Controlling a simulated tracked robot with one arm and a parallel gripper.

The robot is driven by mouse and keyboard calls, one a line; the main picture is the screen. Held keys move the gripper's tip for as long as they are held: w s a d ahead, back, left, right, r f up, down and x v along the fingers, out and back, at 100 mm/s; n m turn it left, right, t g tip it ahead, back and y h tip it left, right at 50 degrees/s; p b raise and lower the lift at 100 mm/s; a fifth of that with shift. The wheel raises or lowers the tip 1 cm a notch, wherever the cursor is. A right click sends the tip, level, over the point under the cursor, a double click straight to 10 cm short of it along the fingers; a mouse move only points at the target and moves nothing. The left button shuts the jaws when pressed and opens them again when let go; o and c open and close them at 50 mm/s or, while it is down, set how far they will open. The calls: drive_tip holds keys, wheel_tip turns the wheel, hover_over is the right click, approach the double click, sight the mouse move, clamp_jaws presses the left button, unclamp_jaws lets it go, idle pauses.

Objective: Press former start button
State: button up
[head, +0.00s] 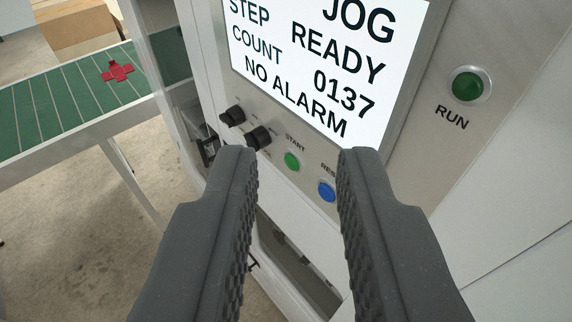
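The former's start button (292,161) is a small green round button under the label START on the grey panel. It shows between my two fingertips in the picture, farther off than they are. My gripper (298,165) is open and empty, its dark ridged fingers apart, pointing at the panel. A blue button (327,192) sits just right of the start button, its label partly hidden by my right finger. The screen (318,60) above reads STEP, JOG, COUNT, READY, 0137 and NO ALARM.
Two black knobs (245,127) stick out left of the start button. A larger green RUN button or lamp (468,86) is at the upper right. A green conveyor (40,112) with a red cross-shaped piece (117,71) runs at the left. Cardboard boxes (75,28) are behind it.

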drive_tip(key=w+a+f+n+g, duration=0.1)
drive_tip(key=w+f+n, duration=0.1)
drive_tip(key=f, duration=0.2)
drive_tip(key=w+a+f+n+g+h+p, duration=0.1)
drive_tip(key=w+f+n+g, duration=0.1)
drive_tip(key=f, duration=0.2)
drive_tip(key=w+a+f+n+g+h+p, duration=0.1)
drive_tip(key=w+f+n, duration=0.1)
drive_tip(key=f, duration=0.3)
clamp_jaws()
wheel_tip(320, 180, down, 11)
drive_tip(key=w+a+n+g+h+p, duration=0.2)
drive_tip(key=n+g+h+p, duration=0.2)
drive_tip(key=n+h, duration=0.45)
drive_tip(key=w+a+r+n+t+h+p, duration=0.1)
drive_tip(key=a+r+n+t+h+p, duration=0.1)
drive_tip(key=a+n, duration=0.6)
drive_tip(key=shift+w+n+t+h, duration=0.4)
drive_tip(key=shift+n+t, duration=0.9)
drive_tip(key=shift+n, duration=0.55)
